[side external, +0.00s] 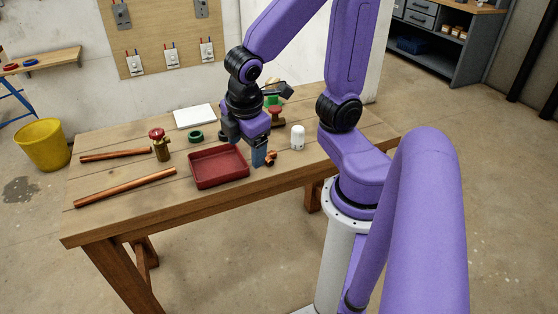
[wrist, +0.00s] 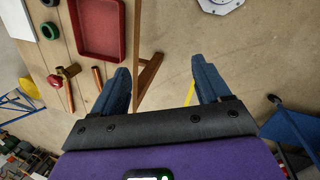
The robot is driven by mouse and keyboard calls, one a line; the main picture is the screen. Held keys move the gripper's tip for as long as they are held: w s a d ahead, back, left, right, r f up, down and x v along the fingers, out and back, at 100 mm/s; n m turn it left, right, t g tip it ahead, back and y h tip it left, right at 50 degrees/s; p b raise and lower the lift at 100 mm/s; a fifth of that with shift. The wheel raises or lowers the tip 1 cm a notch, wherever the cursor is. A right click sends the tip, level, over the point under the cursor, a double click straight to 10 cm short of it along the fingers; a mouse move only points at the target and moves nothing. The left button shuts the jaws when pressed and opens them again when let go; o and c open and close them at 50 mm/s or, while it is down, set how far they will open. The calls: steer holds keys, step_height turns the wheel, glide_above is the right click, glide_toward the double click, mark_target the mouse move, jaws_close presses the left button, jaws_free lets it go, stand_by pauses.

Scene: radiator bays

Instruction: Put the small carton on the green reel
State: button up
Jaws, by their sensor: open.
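A green ring-shaped reel (side external: 195,136) lies flat on the workbench behind the red tray; it also shows in the wrist view (wrist: 50,31). I cannot make out a small carton for certain in either view. A small green item (side external: 271,100), partly hidden behind my wrist, is too small to identify. My gripper (side external: 260,152) has blue fingers and is over the bench just right of the tray. In the wrist view my gripper (wrist: 161,66) is open, with nothing between its fingers.
The red tray (side external: 219,182) sits mid-bench. Copper pipes (side external: 125,187) and a red-knobbed brass valve (side external: 161,152) lie to its left. A white flat panel (side external: 194,116) is behind. A white canister (side external: 298,138) and copper fitting (side external: 271,158) are right of my gripper.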

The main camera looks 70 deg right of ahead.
steer(key=s+a+g+y, duration=0.1)
steer(key=s+a+y, duration=0.1)
steer(key=s, duration=0.6)
steer(key=shift+s+a+r+y, duration=0.3)
steer(key=shift+s+a+r, duration=0.1)
steer(key=shift+a, duration=0.4)
